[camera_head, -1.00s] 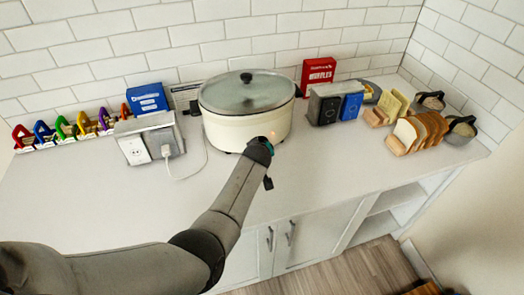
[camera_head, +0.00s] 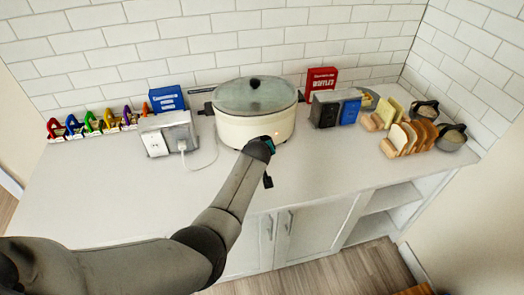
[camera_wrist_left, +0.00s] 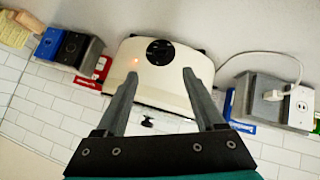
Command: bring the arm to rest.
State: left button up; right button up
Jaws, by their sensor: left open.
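My left arm reaches from the lower left to the front of a cream slow cooker (camera_head: 240,128) with a glass lid. My left gripper (camera_head: 264,144) is at the cooker's front, its fingers mostly hidden by the wrist in the head view. In the left wrist view my left gripper (camera_wrist_left: 160,76) has its two fingers spread apart with nothing held between them. The cooker (camera_wrist_left: 172,85) appears there upside down, with a black knob (camera_wrist_left: 160,52) and a small orange light beyond the fingertips. I cannot tell whether a fingertip touches the cooker. My right gripper is not in view.
A grey outlet box (camera_head: 175,128) with a plugged cord stands left of the cooker. A toast rack (camera_head: 412,137), two pots (camera_head: 452,137) and a red waffles box (camera_head: 321,79) stand right. The counter front (camera_head: 325,165) is clear; open shelves (camera_head: 385,198) lie below.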

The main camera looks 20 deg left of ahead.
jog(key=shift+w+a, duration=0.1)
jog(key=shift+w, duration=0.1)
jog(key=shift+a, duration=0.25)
